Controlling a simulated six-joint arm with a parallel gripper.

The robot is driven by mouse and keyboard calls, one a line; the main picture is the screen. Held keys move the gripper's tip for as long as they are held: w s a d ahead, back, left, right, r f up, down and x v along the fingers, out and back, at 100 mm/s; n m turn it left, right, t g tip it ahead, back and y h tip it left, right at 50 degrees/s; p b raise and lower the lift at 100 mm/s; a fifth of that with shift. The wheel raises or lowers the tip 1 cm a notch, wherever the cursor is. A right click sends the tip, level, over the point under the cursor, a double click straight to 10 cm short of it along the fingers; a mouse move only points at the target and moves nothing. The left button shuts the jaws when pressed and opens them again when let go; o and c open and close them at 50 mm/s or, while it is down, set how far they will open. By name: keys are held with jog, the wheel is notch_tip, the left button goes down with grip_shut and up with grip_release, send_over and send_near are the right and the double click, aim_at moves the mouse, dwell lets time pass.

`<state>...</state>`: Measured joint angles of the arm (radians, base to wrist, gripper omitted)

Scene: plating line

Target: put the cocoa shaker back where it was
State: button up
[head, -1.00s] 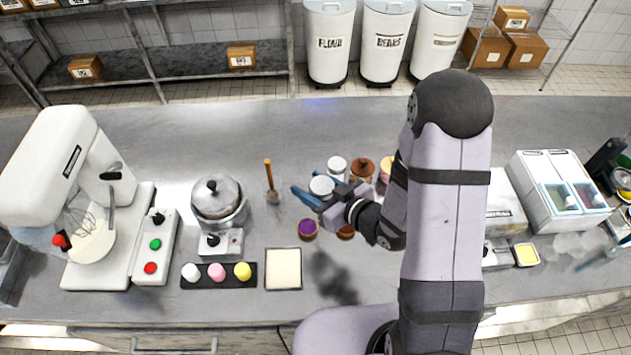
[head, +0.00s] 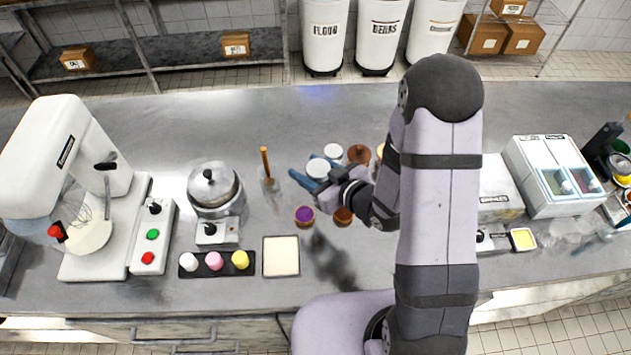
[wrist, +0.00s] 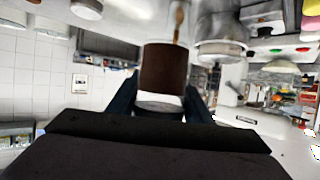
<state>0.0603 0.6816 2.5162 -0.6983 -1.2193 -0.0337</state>
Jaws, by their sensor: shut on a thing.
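The cocoa shaker (wrist: 164,72) is a brown cylinder with a pale lid, held between the two dark fingers of my gripper (wrist: 162,104) in the wrist view. In the head view its pale round lid (head: 317,168) shows between the blue fingers of my gripper (head: 309,171). It is over the middle of the counter, just in front of a white-lidded jar (head: 333,151) and to the right of a glass with a wooden-handled tool (head: 268,176). The shaker's base is hidden in the head view, so I cannot tell its height above the counter.
A brown-lidded jar (head: 358,153) stands right of the white-lidded one. A purple-filled cup (head: 304,215) and a brown cup (head: 343,216) stand nearer the front. A pot (head: 214,190) and a cream square tray (head: 281,257) are to the left. The counter behind is clear.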

jog(key=w+a+f+m+t+h+b, duration=0.1)
jog(key=w+f+m+h+b, duration=0.1)
jog(key=w+b, duration=0.5)
jog(key=w+a+f+m+t+h+b, duration=0.1)
jog(key=w+f+m+h+b, duration=0.2)
jog(key=w+b, duration=0.4)
jog(key=shift+w+f+m+h, duration=0.35)
jog(key=shift+w+h, duration=0.15)
jog(key=shift+w, duration=1.75)
jog(key=shift+f+p, duration=1.25)
jog(key=shift+f, duration=3.75)
jog(key=shift+f, duration=0.15)
jog(key=o, duration=1.2)
jog(key=shift+c, duration=0.2)
